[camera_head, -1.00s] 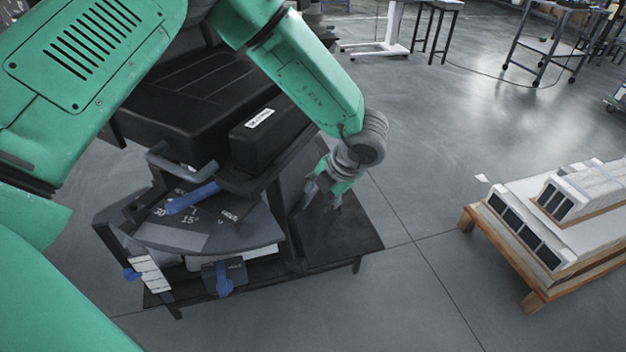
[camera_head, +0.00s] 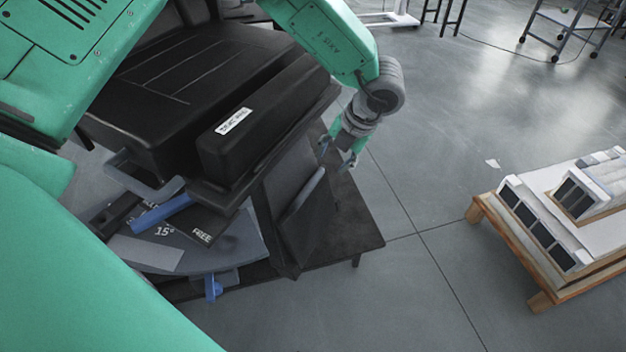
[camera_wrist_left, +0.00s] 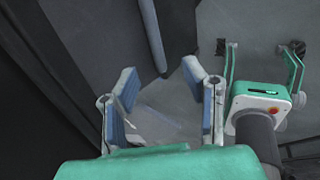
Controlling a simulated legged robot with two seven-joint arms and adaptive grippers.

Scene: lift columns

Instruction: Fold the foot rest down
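A black seat (camera_head: 190,80) with a labelled front cushion (camera_head: 270,115) fills the left middle of the head view. Below its front edge a dark panel (camera_head: 290,225), apparently the foot rest, stands steeply tilted with a grey bar (camera_head: 305,192) along it.
A dark base plate (camera_head: 350,235) lies under the seat. A dial plate (camera_head: 190,245) marked with angles and a blue lever (camera_head: 160,213) are at its side. A wooden pallet (camera_head: 535,300) with white boxes stands right.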

